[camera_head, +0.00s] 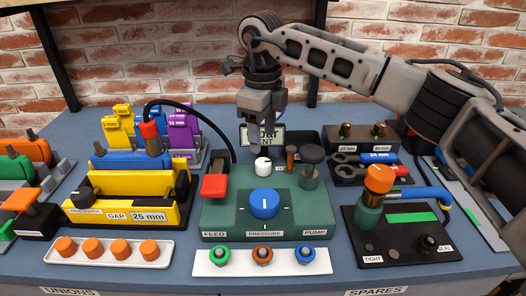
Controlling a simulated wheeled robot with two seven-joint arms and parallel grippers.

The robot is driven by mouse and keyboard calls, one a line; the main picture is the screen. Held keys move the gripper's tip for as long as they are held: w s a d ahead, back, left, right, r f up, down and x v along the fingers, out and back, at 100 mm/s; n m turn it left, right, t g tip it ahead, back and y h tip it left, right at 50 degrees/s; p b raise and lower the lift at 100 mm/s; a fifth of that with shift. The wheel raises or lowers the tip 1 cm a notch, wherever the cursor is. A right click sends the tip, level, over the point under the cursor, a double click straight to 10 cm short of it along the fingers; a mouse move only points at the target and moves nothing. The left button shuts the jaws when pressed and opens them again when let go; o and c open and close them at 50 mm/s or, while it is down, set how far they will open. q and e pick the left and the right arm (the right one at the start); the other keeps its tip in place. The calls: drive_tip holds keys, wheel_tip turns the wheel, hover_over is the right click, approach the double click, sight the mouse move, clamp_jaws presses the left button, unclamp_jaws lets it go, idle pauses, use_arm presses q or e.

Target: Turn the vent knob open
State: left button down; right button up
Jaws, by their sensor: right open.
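The vent knob (263,165) is a small white knob with a dark mark on top. It sits at the back of the green pump block (225,217), in front of a small sign (267,143) that ends in "NT" and is partly hidden by my gripper. My right gripper (263,128) points down above and slightly behind the knob, open and empty, apart from it as far as I can see. My left gripper is not in view.
The block also carries a blue pressure knob (264,203), a red feed lever (214,186) and a dark pump knob (312,154). A yellow gap fixture (125,206) stands left. A black plate with an orange-topped fitting (379,179) stands right. A brick wall is behind.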

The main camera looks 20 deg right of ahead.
wheel_tip(320, 180, up, 9)
drive_tip(key=shift+s, duration=0.1)
idle(0.4)
